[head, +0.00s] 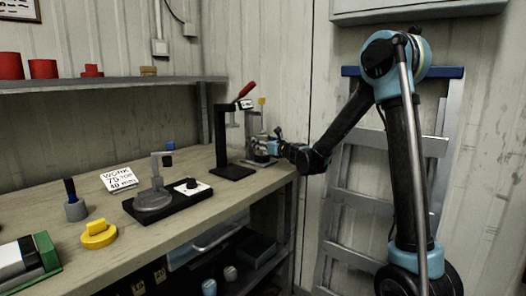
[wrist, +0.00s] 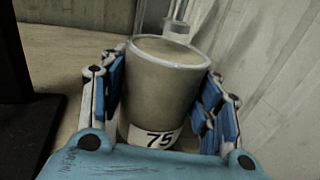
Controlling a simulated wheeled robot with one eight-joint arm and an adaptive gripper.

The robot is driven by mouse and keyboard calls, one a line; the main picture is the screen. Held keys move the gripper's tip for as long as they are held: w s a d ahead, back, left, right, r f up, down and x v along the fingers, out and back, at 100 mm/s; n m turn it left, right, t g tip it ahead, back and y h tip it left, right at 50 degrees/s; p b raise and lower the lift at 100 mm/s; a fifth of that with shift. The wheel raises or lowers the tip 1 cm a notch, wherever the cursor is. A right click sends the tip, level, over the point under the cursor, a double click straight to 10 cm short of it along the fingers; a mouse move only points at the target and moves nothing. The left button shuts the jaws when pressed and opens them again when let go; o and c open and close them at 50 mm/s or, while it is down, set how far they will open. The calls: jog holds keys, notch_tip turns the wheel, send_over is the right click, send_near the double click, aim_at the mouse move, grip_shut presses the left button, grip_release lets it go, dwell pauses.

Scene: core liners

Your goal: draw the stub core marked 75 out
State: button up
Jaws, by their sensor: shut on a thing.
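In the head view my gripper (head: 272,149) is at the far right end of the workbench (head: 195,208), low by the wall. There the piece in the fingers is small and mostly hidden. Whether its underside touches the bench is hidden.
A black press stand (head: 221,140) with a red lever is just left of my gripper. A clear, pale upright fixture (wrist: 178,18) is behind the core. A clamp on a black base (head: 153,198), a work card (head: 119,179) and a yellow part (head: 99,235) lie further left.

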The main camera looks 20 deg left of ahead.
jog(key=shift+r, duration=0.35)
dwell(0.3)
